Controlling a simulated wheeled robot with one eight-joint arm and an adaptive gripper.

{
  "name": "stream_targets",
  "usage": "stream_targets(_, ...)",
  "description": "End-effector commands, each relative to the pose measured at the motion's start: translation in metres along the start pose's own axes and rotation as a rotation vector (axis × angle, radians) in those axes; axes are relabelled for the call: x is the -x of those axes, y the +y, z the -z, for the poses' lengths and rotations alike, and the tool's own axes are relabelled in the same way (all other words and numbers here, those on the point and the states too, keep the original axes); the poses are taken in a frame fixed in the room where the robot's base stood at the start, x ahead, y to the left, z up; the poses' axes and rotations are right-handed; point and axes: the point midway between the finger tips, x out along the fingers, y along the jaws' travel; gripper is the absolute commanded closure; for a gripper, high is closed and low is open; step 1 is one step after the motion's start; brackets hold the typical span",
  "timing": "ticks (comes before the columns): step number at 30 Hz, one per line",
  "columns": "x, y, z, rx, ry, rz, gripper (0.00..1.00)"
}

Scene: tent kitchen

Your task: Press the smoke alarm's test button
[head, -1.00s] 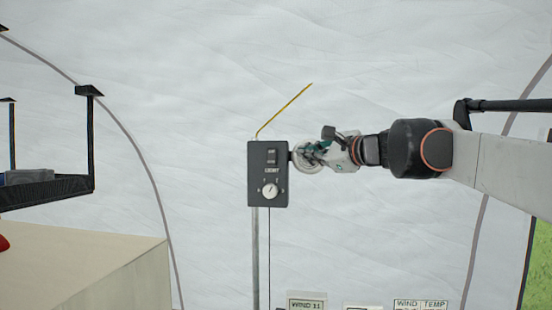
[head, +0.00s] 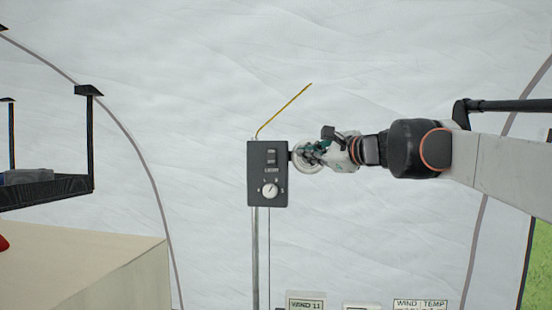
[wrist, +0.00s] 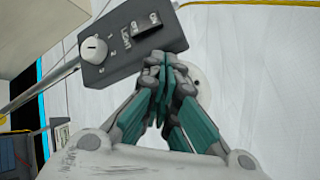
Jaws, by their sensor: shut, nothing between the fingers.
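The smoke alarm (head: 299,165) looks like a pale round disc just right of a dark control box, mostly hidden behind my gripper in the head view. In the wrist view part of a pale round face (wrist: 206,92) shows right of my fingers, with a small dark spot on it. My gripper (head: 310,152) is shut and empty, its teal fingers together in front of the disc. The fingertips (wrist: 166,66) overlap the disc's left part in the wrist view. I cannot tell whether they touch it. The test button cannot be made out clearly.
The dark control box (head: 255,180), with a rocker switch and a white dial, stands on a thin pole (head: 255,250) close left of my gripper. A yellow rod (head: 285,110) rises above it. A pale counter (head: 90,265) and a dark shelf (head: 50,192) are at left.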

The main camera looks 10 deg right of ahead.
Motion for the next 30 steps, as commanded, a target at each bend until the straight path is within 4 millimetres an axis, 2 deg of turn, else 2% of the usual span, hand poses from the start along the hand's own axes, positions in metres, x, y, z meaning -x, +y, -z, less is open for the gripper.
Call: stream_targets(30, -0.0080, -0.0062, 0.0056, 0.000, 0.000, 0.000, 1.00)
